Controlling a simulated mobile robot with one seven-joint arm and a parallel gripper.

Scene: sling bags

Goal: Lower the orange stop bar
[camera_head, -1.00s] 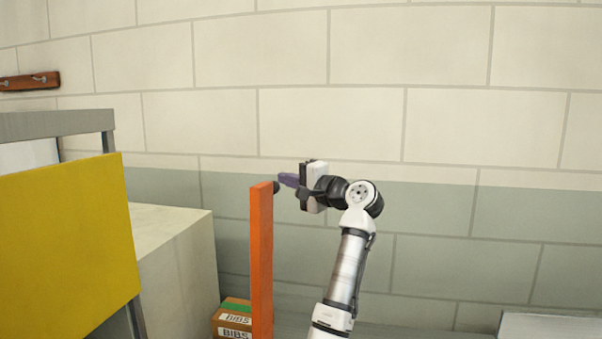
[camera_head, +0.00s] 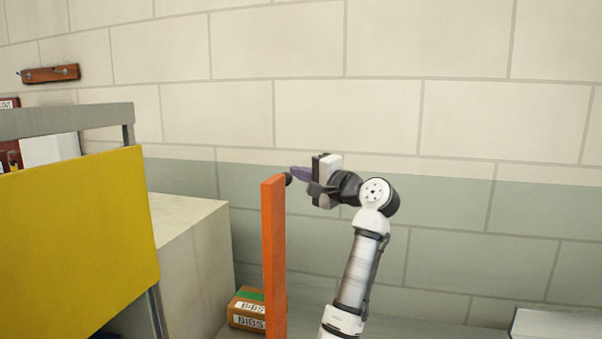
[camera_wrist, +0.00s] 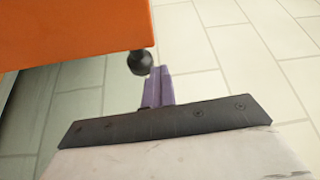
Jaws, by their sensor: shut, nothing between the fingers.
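The orange stop bar (camera_head: 274,258) stands upright left of my arm in the head view. A dark round knob (camera_head: 289,179) sticks out from its right side near the top. My gripper (camera_head: 294,172) has purple fingers pointing left, close to the knob. In the wrist view the orange bar (camera_wrist: 70,32) fills the upper left, and the black knob (camera_wrist: 140,62) hangs at its edge. My shut, empty fingers (camera_wrist: 158,72) end right beside the knob; I cannot tell whether they touch it.
A yellow panel (camera_head: 75,240) on a grey frame stands at the left, before a pale box-shaped block (camera_head: 190,260). A box marked BIBS (camera_head: 246,308) sits low behind the bar. A wooden peg rail (camera_head: 50,74) hangs on the wall. A pale surface (camera_head: 555,325) shows at lower right.

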